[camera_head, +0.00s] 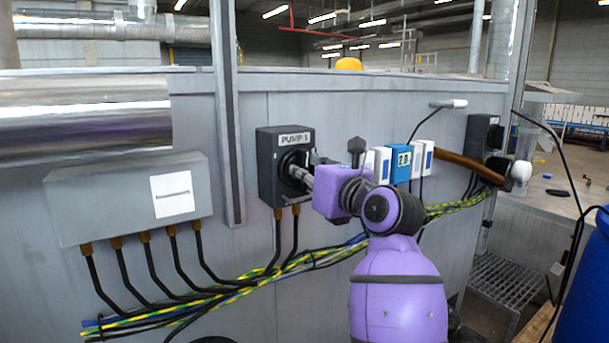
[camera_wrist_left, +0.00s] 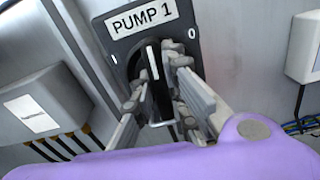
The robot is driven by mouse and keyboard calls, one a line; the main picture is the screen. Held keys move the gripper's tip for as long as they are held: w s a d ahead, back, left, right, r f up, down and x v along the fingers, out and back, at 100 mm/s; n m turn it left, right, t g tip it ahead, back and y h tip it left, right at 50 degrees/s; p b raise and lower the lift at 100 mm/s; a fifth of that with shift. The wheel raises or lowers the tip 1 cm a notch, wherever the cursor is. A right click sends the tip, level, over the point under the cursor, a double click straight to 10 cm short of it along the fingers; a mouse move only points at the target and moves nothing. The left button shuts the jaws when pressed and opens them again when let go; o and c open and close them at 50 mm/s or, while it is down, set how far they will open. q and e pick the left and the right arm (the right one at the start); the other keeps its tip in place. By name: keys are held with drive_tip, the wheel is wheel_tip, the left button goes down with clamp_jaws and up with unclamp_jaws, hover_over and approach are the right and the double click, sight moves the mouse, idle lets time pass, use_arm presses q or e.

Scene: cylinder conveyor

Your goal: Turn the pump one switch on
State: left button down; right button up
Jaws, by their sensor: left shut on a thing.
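The pump one switch is a dark grey box labelled PUMP 1 (camera_head: 267,160) on the grey panel wall in the head view. It also fills the upper middle of the left wrist view (camera_wrist_left: 111,46). Its pale-edged rotary handle (camera_wrist_left: 152,62) stands nearly upright in that view, leaning slightly, with a 0 mark on its right and a mark on its left. My left gripper (camera_head: 300,176) reaches the switch front from the right. Its fingers (camera_wrist_left: 158,88) lie on both sides of the handle, shut on it. They hide the handle's lower part. My right gripper is out of view.
A grey junction box (camera_head: 120,206) with several cables hangs left of the switch. A vertical post (camera_head: 227,120) stands between them. White and blue modules (camera_head: 402,162) and another dark switch box (camera_head: 484,134) are to the right. A blue barrel (camera_head: 588,290) stands at lower right.

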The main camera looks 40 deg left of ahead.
use_arm(q)
drive_tip(key=shift+n, duration=0.7)
drive_tip(key=c, duration=1.7)
unclamp_jaws()
drive_tip(key=shift+c, duration=0.2)
drive_tip(key=v, duration=1.2)
